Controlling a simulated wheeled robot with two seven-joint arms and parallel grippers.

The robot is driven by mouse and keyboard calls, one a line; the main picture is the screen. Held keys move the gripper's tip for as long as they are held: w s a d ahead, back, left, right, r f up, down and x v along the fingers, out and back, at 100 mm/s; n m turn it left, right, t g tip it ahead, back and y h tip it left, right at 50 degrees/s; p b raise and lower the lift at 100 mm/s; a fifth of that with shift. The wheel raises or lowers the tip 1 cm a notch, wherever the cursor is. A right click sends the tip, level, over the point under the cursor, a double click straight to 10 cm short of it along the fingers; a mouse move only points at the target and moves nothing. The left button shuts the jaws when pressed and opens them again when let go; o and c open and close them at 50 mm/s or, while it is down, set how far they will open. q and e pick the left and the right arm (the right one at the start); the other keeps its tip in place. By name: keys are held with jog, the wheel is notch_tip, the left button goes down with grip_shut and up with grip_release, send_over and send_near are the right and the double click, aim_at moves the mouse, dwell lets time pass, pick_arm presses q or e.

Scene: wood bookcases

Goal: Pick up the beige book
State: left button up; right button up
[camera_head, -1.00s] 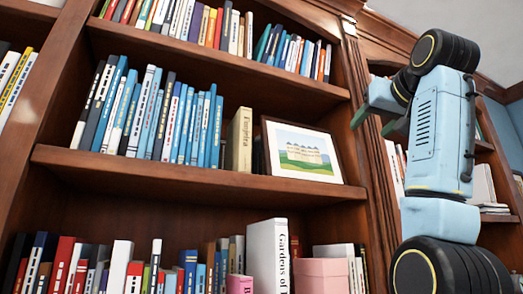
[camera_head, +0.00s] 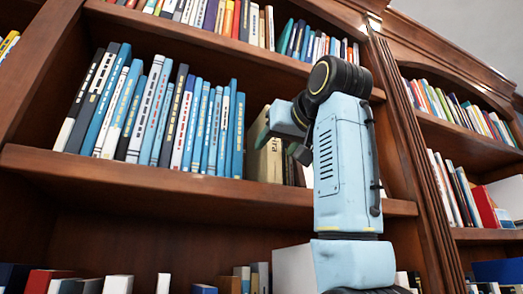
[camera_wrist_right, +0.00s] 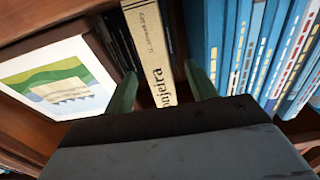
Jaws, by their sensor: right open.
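The beige book (camera_head: 266,162) stands upright on the middle shelf, at the right end of a row of blue books. My right arm hides part of it in the head view. In the right wrist view the beige book (camera_wrist_right: 150,45) shows its spine, with dark lettering. My right gripper (camera_wrist_right: 163,88) is open, with one green finger on each side of the spine. In the head view my right gripper (camera_head: 264,136) is at the front of the book. Whether a finger touches it I cannot tell. My left gripper is not in view.
Blue books (camera_wrist_right: 245,45) stand close on one side of the beige book. A framed picture (camera_wrist_right: 58,82) stands on its other side, with dark books (camera_wrist_right: 113,38) between. The shelf board (camera_head: 110,171) runs below and another shelf (camera_head: 200,42) above.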

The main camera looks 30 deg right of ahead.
aim_at(273, 152)
jog(key=shift+w+d, duration=0.1)
jog(key=shift+w, duration=1.05)
jog(key=shift+w+f+p, duration=0.15)
jog(key=shift+w+p, duration=0.4)
jog(key=shift+w, duration=0.05)
jog(key=w, duration=0.1)
jog(key=w+p, duration=0.2)
jog(key=shift+w+d+f, duration=0.35)
jog(key=shift+w, duration=0.3)
jog(key=shift+s+a, duration=0.1)
jog(key=shift+s, duration=0.05)
jog(key=shift+c, duration=0.2)
jog(key=shift+f, duration=0.1)
jog(key=c, duration=0.7)
grip_shut()
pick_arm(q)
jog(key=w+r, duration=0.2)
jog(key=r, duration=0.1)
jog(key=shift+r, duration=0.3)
